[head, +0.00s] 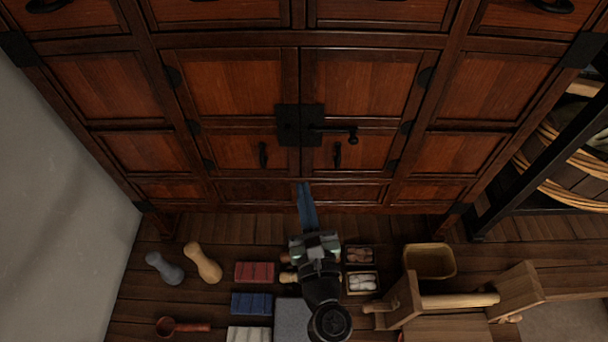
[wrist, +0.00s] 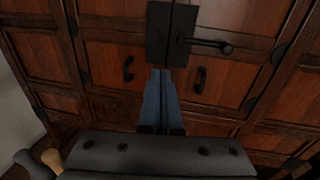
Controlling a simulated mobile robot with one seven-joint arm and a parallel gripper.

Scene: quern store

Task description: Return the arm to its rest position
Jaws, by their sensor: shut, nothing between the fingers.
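My gripper (head: 306,190) is in front of the lower part of a large wooden cabinet (head: 235,85), below its middle double doors. In the wrist view my gripper (wrist: 161,72) shows as two blue fingers side by side, closed together with nothing between them. The fingers point toward the cabinet and lie below the black lock plate (wrist: 170,35) in that picture. The two doors look shut. A black latch handle (head: 338,130) sticks out to the right of the plate. I cannot tell whether the fingertips touch the cabinet.
Below are a grey and a tan (head: 203,262) gourd-shaped object, folded red (head: 254,272) and blue (head: 251,303) cloths, a red ladle (head: 182,326), small boxes (head: 361,282), a basket (head: 430,260) and a wooden bench-like frame (head: 460,300). A grey wall (head: 60,180) stands left, a dark rack (head: 540,150) right.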

